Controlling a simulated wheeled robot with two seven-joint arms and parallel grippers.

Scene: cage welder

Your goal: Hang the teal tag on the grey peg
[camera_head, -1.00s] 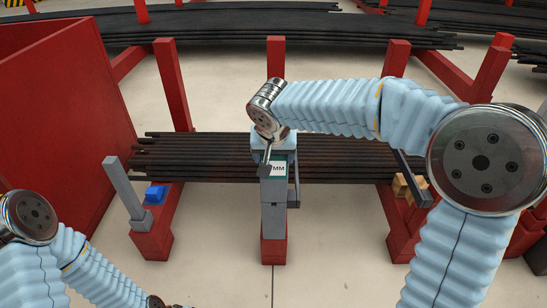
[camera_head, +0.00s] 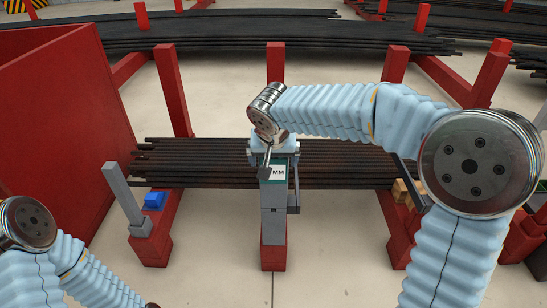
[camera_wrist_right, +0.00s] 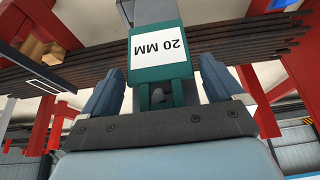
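The teal tag (camera_head: 278,172), with a white label reading MM, stands upright against the middle grey upright (camera_head: 273,226), the grey peg piece. In the right wrist view the tag (camera_wrist_right: 160,55) reads 20 MM upside down. My right gripper (camera_wrist_right: 160,88) is open, one blue finger on each side of the tag's near end, with gaps on both sides. A dark opening with something grey in it shows at that end; I cannot tell whether it bears the tag. In the head view my right gripper (camera_head: 274,152) is just above the tag.
Dark bars (camera_head: 215,160) lie across red posts behind the tag. Another grey upright (camera_head: 125,192) and a blue block (camera_head: 155,200) are at left, and wooden blocks (camera_head: 402,191) at right. A large red bin wall (camera_head: 60,110) stands at far left. The floor in front is clear.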

